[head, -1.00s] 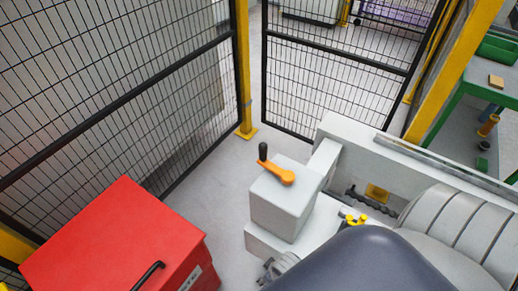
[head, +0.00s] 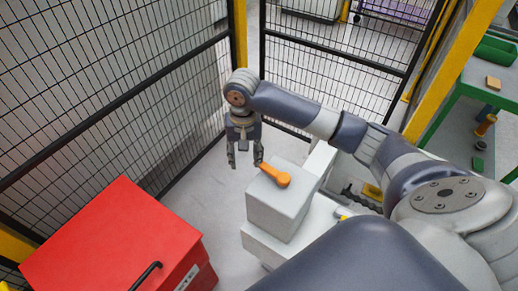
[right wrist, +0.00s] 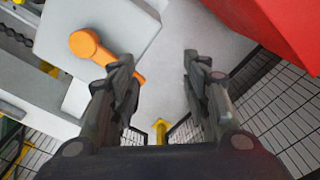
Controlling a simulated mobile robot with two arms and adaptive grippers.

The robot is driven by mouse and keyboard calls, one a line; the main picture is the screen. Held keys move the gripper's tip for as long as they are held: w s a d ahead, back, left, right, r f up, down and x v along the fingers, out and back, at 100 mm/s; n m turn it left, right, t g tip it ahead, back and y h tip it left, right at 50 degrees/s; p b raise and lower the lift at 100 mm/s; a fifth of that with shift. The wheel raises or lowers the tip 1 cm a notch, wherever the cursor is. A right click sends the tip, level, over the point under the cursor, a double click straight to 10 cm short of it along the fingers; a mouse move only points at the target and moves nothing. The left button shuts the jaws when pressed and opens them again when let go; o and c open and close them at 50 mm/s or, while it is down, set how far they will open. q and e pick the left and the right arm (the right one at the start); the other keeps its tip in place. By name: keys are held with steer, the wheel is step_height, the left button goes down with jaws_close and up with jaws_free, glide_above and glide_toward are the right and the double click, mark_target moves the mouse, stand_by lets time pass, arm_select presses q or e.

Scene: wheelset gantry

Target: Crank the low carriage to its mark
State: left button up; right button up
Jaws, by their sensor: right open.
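The orange crank arm (head: 276,175) lies on top of a light grey housing block (head: 280,211). In the right wrist view the crank arm (right wrist: 88,46) shows at the upper left, partly behind a finger. My right gripper (head: 244,163) is open, fingers pointing down, at the left edge of the block, beside the crank's outer end. The crank's black handle is hidden behind the gripper. The low carriage and its mark cannot be made out. My left gripper is not in view.
A red cabinet (head: 112,240) with a black handle stands at the lower left. Black mesh fencing (head: 105,85) runs behind and to the left. A green table (head: 480,95) stands at the right. Grey floor is free between cabinet and block.

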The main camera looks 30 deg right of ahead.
steer(key=d+r+m, duration=0.1)
steer(key=d+r, duration=0.1)
steer(key=w+d+r+m, duration=0.1)
steer(key=d+r, duration=0.1)
steer(key=w+d+r+m, duration=0.1)
steer(key=d+r, duration=0.1)
steer(key=shift+w+d+m, duration=0.1)
steer(key=shift+w+m, duration=0.15)
steer(key=shift+m, duration=0.15)
steer(key=shift+d+f+g, duration=0.1)
steer(key=shift+g, duration=0.2)
step_height(320, 180, down, 10)
steer(key=shift+f, duration=0.15)
steer(key=shift+p, duration=0.35)
jaws_close()
